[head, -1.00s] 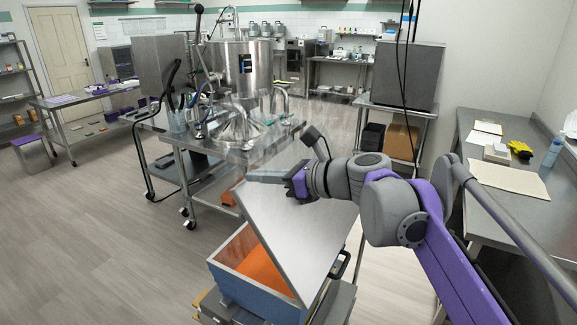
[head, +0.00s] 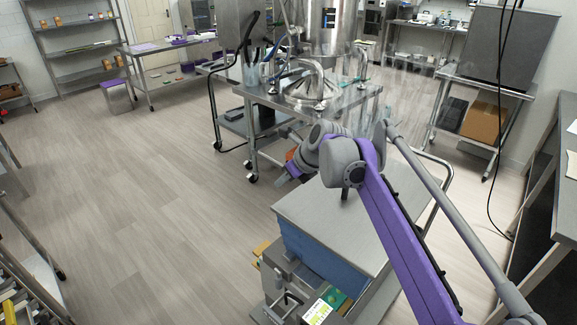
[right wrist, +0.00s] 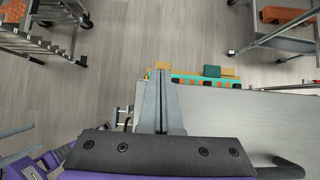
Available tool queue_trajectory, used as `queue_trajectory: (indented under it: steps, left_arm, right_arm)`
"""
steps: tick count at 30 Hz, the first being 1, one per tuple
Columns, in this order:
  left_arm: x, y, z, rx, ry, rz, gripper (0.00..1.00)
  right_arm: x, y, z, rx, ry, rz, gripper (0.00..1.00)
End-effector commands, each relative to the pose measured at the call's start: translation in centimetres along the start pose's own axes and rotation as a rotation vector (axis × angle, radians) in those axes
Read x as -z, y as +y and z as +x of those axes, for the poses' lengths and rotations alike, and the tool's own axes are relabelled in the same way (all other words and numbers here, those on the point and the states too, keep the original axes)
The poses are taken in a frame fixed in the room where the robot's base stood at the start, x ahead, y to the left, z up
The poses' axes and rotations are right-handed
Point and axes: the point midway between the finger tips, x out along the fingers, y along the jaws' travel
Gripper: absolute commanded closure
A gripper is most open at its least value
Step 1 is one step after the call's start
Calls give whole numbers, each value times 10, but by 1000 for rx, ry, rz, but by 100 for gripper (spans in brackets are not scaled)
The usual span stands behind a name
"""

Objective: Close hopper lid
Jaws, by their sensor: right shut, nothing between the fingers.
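The grey metal hopper lid (head: 325,213) lies flat over the blue hopper box (head: 318,254), whose orange contents are now hidden. In the right wrist view the lid (right wrist: 245,118) is the flat grey panel at the right. My right gripper (head: 281,181) is shut and empty near the lid's far left edge. Its fingers (right wrist: 161,78) appear together over that edge in the right wrist view; I cannot tell whether they touch the lid. My right forearm crosses in front of part of the lid. My left gripper is not in view.
A wheeled steel table (head: 345,97) with the kettle stands just beyond the hopper. A green box (head: 334,298) sits on the cart ledge at the hopper's near side. A counter stands at the far right. The floor (head: 150,190) to the left is clear.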

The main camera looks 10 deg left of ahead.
Motion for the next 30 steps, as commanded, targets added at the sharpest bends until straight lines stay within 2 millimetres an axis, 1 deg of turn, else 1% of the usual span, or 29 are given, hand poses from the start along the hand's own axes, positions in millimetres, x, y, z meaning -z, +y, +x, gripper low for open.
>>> queue_trajectory:
  steps: [1, 3, 6, 10, 16, 30]
  left_arm:
    - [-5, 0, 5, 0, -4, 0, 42]
    - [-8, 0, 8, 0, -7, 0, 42]
    - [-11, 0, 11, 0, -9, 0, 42]
    - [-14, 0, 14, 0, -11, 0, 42]
    - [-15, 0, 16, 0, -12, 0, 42]
    - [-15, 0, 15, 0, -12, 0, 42]
  right_arm:
    - [6, 0, 13, -1, 1, 1, 100]
    - [11, 0, 23, -1, 0, 1, 100]
    - [17, 0, 34, -1, 0, 0, 100]
    - [22, 0, 44, -1, 0, 0, 100]
    - [25, 0, 50, 0, -1, 0, 100]
    - [25, 0, 49, 0, -1, 0, 100]
